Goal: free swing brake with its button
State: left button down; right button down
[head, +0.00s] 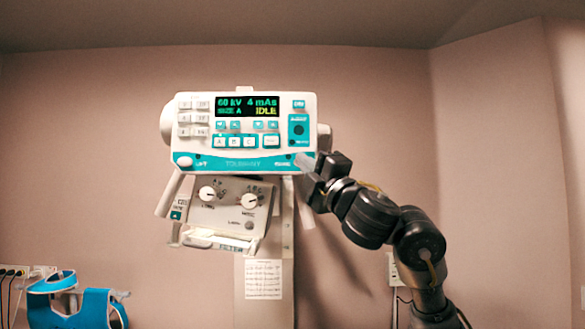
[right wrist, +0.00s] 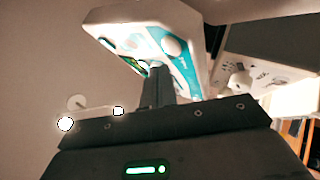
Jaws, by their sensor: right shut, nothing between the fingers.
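The white and teal control panel (head: 246,160) hangs in the middle of the head view, its screen reading 60 kV, 4 mAs and IDLE. A white oval button (head: 184,161) sits at its lower left, beside a label that seems to read LIFT. A small label (head: 284,163) at the lower right looks like SWING; any button beside it is hidden by my fingers. My right gripper (head: 316,168) is shut and empty at that corner; contact is unclear. In the right wrist view the shut fingers (right wrist: 157,86) point at the panel, near a white round button (right wrist: 172,46).
Below the panel is a grey box with two white dials (head: 229,199) and a FILTER tray (head: 220,242). A column with a paper notice (head: 263,279) stands behind. A blue padded item (head: 85,306) is at lower left.

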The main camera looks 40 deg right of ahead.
jog(key=shift+w+d+h, duration=0.15)
jog(key=shift+d+h, duration=0.05)
jog(key=shift+h, duration=0.1)
jog(key=shift+d, duration=0.1)
dwell(0.5)
dwell(1.4)
jog(key=shift+w+d, duration=0.2)
jog(key=shift+w, duration=0.1)
jog(key=shift+w+d+b, duration=0.2)
jog(key=shift+w+b, duration=0.05)
jog(key=shift+b, duration=0.05)
dwell(0.8)
jog(key=shift+s+r, duration=0.1)
jog(key=shift+s+a+p, duration=0.35)
jog(key=shift+s+a, duration=0.1)
jog(key=shift+s, duration=0.1)
